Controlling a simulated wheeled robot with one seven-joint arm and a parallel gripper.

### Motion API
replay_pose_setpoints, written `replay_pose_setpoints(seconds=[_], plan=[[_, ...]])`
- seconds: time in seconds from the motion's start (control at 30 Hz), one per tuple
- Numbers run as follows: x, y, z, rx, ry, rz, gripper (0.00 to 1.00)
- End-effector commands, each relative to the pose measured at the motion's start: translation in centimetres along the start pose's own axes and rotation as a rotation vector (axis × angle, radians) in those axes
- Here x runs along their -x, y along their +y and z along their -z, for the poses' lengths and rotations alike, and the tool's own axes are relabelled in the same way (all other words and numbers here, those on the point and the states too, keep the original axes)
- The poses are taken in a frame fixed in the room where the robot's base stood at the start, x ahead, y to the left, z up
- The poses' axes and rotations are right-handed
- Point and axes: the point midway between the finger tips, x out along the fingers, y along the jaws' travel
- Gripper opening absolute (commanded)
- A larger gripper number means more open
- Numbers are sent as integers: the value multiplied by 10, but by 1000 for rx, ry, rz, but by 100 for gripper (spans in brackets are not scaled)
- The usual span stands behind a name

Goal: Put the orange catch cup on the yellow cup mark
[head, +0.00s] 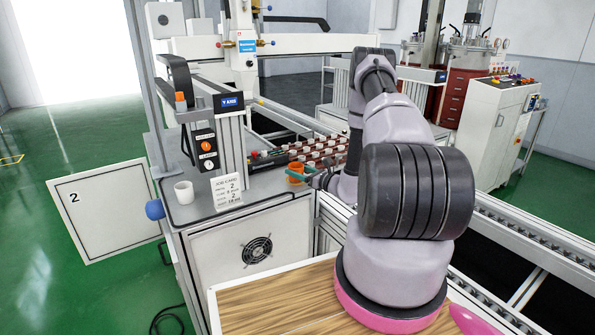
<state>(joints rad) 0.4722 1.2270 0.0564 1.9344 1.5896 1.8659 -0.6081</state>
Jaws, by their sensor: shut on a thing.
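The orange catch cup (294,171) is small in the head view, at the right edge of the grey machine top, near the rows of red-and-white items. My gripper (306,178) reaches it from the right with teal fingers and is shut on it. I cannot tell whether the cup touches the surface or hangs just above it. My arm hides part of the area to the right. I cannot make out the yellow cup mark on the machine top.
A white cup (184,193) and a job card (227,191) stand on the machine top, left of the orange cup. A control post (231,150) rises behind the card. Several red-and-white items (322,147) fill the conveyor behind. Some bare grey surface (262,184) lies between card and orange cup.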

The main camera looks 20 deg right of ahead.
Motion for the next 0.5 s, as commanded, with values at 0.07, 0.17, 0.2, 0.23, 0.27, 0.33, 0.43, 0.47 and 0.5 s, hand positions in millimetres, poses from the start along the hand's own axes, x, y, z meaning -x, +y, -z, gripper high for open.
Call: replay_pose_setpoints(seconds=[0.07, 0.17, 0.2, 0.23, 0.27, 0.33, 0.43, 0.47, 0.5], plan=[[0, 0, 0, 0, 0, 0, 92], [0, 0, 0, 0, 0, 0, 99], [0, 0, 0, 0, 0, 0, 99], [0, 0, 0, 0, 0, 0, 99], [0, 0, 0, 0, 0, 0, 99], [0, 0, 0, 0, 0, 0, 99], [0, 0, -4, 1, 0, 0, 99], [2, 0, -4, 0, 0, 1, 99], [7, -1, -3, -1, 1, 2, 99]])
